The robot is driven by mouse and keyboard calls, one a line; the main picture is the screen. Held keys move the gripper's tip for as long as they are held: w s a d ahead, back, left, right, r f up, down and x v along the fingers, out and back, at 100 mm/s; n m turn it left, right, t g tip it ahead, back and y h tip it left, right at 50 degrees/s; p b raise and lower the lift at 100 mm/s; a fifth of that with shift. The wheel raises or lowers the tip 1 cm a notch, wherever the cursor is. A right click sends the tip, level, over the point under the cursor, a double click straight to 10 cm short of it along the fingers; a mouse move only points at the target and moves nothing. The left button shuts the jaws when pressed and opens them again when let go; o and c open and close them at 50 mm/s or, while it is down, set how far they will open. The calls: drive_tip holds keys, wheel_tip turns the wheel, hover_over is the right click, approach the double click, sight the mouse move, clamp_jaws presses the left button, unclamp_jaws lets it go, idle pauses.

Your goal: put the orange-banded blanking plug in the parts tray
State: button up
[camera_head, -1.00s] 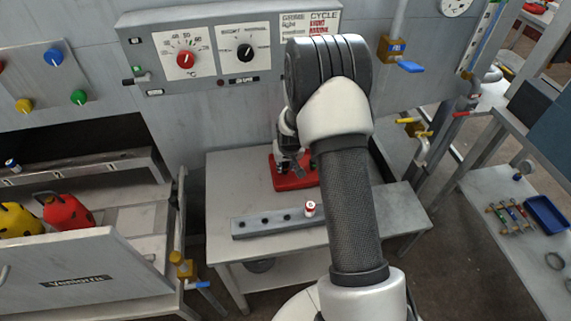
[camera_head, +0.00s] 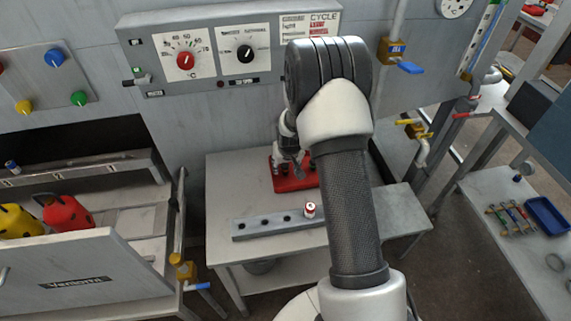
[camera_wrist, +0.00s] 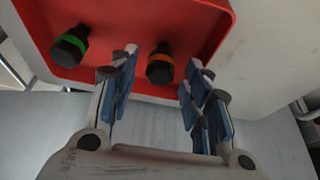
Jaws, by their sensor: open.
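The orange-banded blanking plug (camera_wrist: 160,62) is black with a faceted head and stands in a red tray (camera_wrist: 215,20). A similar plug with a green band (camera_wrist: 70,46) stands to its left in the same tray. My gripper (camera_wrist: 163,62) is open and empty in the wrist view, its blue-padded fingers on either side of the orange-banded plug with gaps. I cannot tell its height above the plug. In the head view my gripper (camera_head: 294,168) is over the red tray (camera_head: 292,185) on the grey table. The plugs' bands are too small to tell there.
A grey block with holes (camera_head: 250,228) lies at the table's front, with a small red-and-white cylinder (camera_head: 309,210) at its right part. A blue tray (camera_head: 546,215) is on the right bench. The control panel (camera_head: 220,55) stands behind the table.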

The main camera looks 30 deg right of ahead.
drive_tip(key=s+a+r+n+p, duration=0.1)
drive_tip(key=s+a+r, duration=0.3)
drive_tip(key=r, duration=0.6)
drive_tip(key=s+a+r+p, duration=0.1)
drive_tip(key=s+a+r, duration=0.2)
drive_tip(key=s+r, duration=0.45)
drive_tip(key=s+a+r+n+p, duration=0.1)
drive_tip(key=s+a+r, duration=0.25)
drive_tip(key=r, duration=0.85)
drive_tip(key=s+a+r, duration=0.2)
drive_tip(key=s, duration=0.7)
drive_tip(key=s+a+r+n+y, duration=0.1)
drive_tip(key=s+a+r, duration=0.1)
drive_tip(key=s, duration=0.8)
drive_tip(key=shift+a+r, duration=0.4)
drive_tip(key=shift+a, duration=0.4)
drive_tip(key=shift+w, duration=0.1)
